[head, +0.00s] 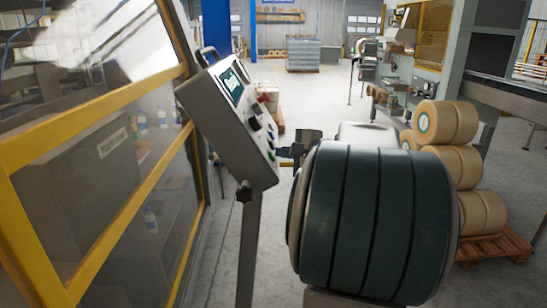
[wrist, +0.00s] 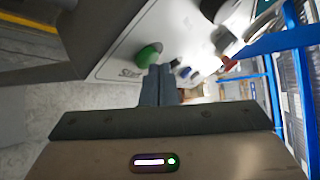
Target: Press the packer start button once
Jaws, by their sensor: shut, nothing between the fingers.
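The packer's control panel (head: 228,125) is a slanted grey box on a post, with a lit screen (head: 232,86) and a column of knobs and buttons. The green start button (wrist: 148,55) is on the panel face in the wrist view, with a "Start" label beside it. It also shows low on the panel in the head view (head: 271,155). My gripper (wrist: 160,69) is shut and empty. Its fingertips appear just right of and below the green button in the wrist view. I cannot tell whether they touch the panel.
A yellow-framed clear guard (head: 95,130) stands left of the panel. Stacked tape rolls (head: 445,122) sit on a wooden pallet (head: 495,245) at the right. A blue frame (wrist: 270,45) shows at the right of the wrist view. The aisle floor behind is open.

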